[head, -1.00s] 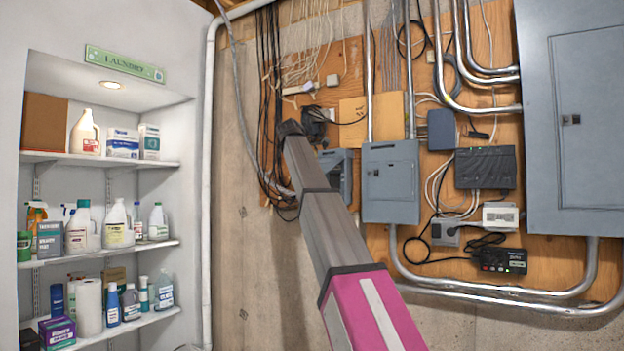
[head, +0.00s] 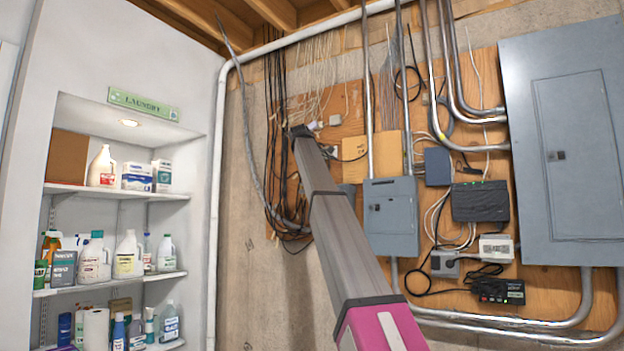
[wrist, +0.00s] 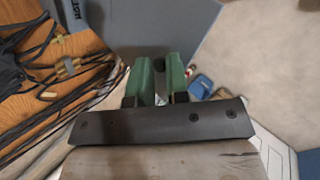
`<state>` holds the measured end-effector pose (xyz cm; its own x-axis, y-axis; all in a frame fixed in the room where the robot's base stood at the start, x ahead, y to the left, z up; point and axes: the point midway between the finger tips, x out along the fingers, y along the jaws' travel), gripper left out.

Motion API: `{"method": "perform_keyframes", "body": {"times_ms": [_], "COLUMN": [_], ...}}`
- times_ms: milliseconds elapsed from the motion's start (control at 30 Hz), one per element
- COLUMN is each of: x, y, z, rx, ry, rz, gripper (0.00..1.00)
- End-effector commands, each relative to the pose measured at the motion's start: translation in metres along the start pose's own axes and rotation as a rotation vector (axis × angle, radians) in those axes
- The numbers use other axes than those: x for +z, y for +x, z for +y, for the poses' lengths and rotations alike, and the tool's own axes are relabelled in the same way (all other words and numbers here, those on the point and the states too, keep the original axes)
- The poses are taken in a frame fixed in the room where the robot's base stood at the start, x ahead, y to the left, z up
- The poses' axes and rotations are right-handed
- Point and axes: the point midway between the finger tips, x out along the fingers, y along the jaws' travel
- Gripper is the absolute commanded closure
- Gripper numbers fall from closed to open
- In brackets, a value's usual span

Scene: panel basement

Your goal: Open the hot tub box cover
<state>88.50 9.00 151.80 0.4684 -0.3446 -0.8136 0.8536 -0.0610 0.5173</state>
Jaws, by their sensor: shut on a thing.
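The grey hot tub box (head: 349,189) is on the wooden board, mostly hidden behind my arm in the head view; only a small part shows. In the wrist view a grey panel (wrist: 150,27), seemingly its cover, lies just beyond my fingertips. A face with a label partly reading "HOT" (wrist: 75,12) is at its left. My gripper (wrist: 159,76) has two green fingers a small gap apart, with a dark piece between them at the panel's near edge. It is shut on the cover; the exact contact is hard to see. In the head view my arm hides the gripper.
Black cables hang left of the box and also show in the wrist view (wrist: 60,110). A smaller grey box (head: 390,218), conduits and a large electrical panel (head: 570,150) are to the right. Laundry shelves (head: 110,190) stand at left. Floor shows at right in the wrist view.

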Motion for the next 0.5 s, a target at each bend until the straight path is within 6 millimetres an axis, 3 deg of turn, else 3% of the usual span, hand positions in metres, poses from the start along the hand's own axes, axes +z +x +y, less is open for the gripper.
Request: {"method": "perform_keyframes", "body": {"times_ms": [33, 400, 433, 500], "x": [0.0054, 0.0052, 0.0051, 0.0054], "y": [0.0088, 0.0098, 0.0098, 0.0096], "z": [0.0158, 0.0148, 0.0149, 0.0144], "rx": [0.022, 0.017, 0.018, 0.018], "ry": [0.005, 0.004, 0.004, 0.003], "rz": [-0.016, -0.014, -0.014, -0.014], "gripper": [1.00, 1.00, 0.78, 0.58]}}
